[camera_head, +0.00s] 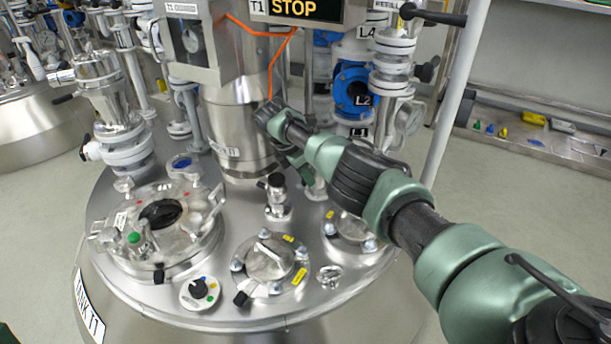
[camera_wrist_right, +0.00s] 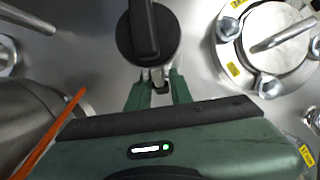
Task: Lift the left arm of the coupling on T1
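The coupling (camera_head: 278,199) is a short metal fitting with a dark top, standing upright on the T1 tank lid. In the right wrist view its round black top (camera_wrist_right: 134,42) has a raised bar across it. My right gripper (camera_wrist_right: 160,86) is close beside this top, its green fingers apart. A small dark and metal piece lies between the fingertips; I cannot tell whether they touch it. In the head view my right gripper (camera_head: 304,174) points down just behind and right of the coupling. The coupling's arms are hard to make out.
On the lid (camera_head: 225,305) stand a large hatch (camera_head: 190,245) at left, a clamped round port (camera_head: 268,258) in front and another port (camera_head: 350,229) at right. A tall metal column (camera_head: 238,125) rises behind, with an orange cable (camera_head: 273,62). Blue valves (camera_head: 352,88) stand at the back right.

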